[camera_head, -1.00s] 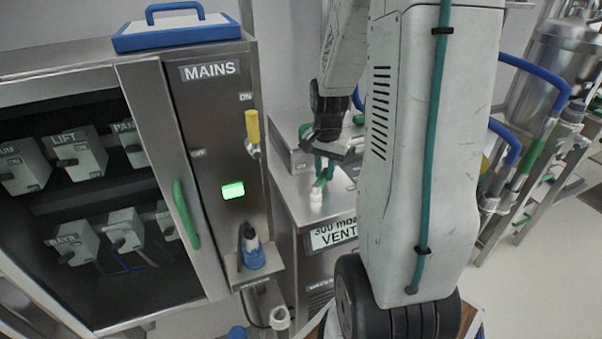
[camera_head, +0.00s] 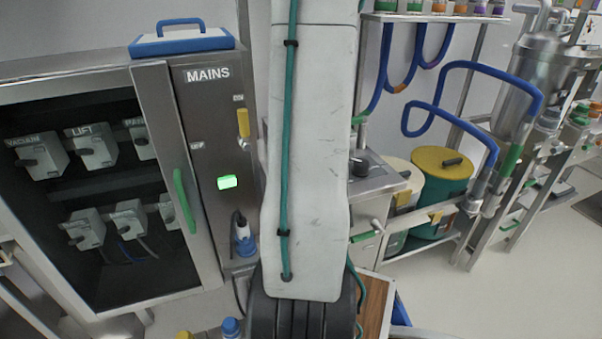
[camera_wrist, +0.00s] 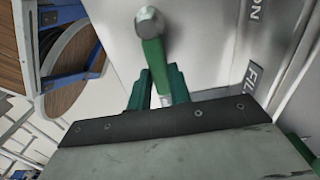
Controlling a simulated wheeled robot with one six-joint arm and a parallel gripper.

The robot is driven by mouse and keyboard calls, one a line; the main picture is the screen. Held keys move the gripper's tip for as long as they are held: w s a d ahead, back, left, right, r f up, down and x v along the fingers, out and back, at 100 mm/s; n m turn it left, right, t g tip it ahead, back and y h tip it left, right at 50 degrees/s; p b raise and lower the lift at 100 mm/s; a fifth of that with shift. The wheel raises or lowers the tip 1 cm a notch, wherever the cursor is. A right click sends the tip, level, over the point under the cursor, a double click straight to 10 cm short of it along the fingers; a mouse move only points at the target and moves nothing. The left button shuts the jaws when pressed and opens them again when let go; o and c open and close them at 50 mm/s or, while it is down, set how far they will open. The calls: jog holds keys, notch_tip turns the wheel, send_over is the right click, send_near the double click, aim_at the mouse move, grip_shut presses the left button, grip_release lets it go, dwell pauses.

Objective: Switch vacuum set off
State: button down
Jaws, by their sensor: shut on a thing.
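In the wrist view my gripper (camera_wrist: 158,82) has its two green fingers closed on either side of a green handle (camera_wrist: 152,60) with a round metal end. The handle stands in front of a steel panel (camera_wrist: 205,45) lettered "ON" and partly "FIL". In the head view my arm hides the gripper and the handle. Part of a steel unit (camera_head: 392,182) with a dark knob (camera_head: 358,165) shows to the right of my arm. I cannot tell the handle's switch position.
The MAINS cabinet (camera_head: 207,135) stands left, with a yellow lever (camera_head: 243,123), a lit green lamp (camera_head: 228,182) and an open-fronted bay of switch boxes, one labelled "VACUUM" (camera_head: 38,157). Drums (camera_head: 440,185), blue hoses and a steel vessel stand right. Floor at right is clear.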

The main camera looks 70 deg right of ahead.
jog(key=shift+s, duration=0.1)
dwell(0.4)
jog(key=c, duration=1.3)
grip_release()
notch_tip(320, 180, up, 8)
jog(key=shift+f, duration=0.1)
